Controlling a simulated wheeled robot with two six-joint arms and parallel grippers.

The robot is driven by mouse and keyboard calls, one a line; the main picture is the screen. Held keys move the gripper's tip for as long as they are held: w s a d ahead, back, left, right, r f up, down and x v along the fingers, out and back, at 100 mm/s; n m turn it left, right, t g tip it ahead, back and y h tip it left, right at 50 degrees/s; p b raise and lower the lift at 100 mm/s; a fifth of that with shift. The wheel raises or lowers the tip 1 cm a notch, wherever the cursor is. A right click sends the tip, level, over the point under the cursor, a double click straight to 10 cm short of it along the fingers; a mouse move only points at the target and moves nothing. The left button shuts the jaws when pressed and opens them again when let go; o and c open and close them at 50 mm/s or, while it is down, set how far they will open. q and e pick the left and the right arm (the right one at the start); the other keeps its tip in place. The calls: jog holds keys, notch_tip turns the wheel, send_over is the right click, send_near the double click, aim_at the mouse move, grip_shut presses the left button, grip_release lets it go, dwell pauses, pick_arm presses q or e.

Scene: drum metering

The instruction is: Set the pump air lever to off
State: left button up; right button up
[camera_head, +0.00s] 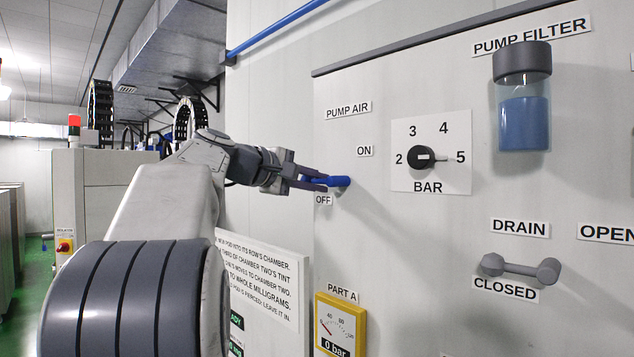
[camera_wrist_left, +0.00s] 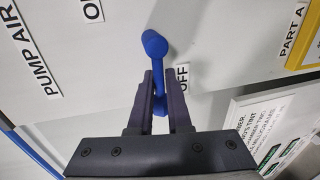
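The blue pump air lever (camera_head: 339,181) is on the wall panel, its handle pointing left, just above the OFF label (camera_head: 323,200) and below the ON label (camera_head: 364,151). In the left wrist view, the lever's round hub (camera_wrist_left: 154,44) is at the top and its handle runs down between the fingers. My left gripper (camera_head: 318,181) has its fingers closed in on either side of the handle, with little gap at the tips in the left wrist view (camera_wrist_left: 158,82). The fingers partly hide the handle in the head view. My right gripper is not in view.
A black pressure knob (camera_head: 422,157) is right of the lever. The pump filter (camera_head: 524,100) is upper right, and a grey drain handle (camera_head: 520,268) is lower right. A yellow gauge (camera_head: 340,325) reading 0 bar sits below. The panel around the lever is flat and clear.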

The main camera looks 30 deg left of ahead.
pick_arm(q)
jog(key=o, duration=0.3)
jog(key=shift+s, duration=0.15)
jog(key=b+v, duration=0.3)
jog(key=v, duration=0.7)
jog(key=shift+s+a, duration=0.1)
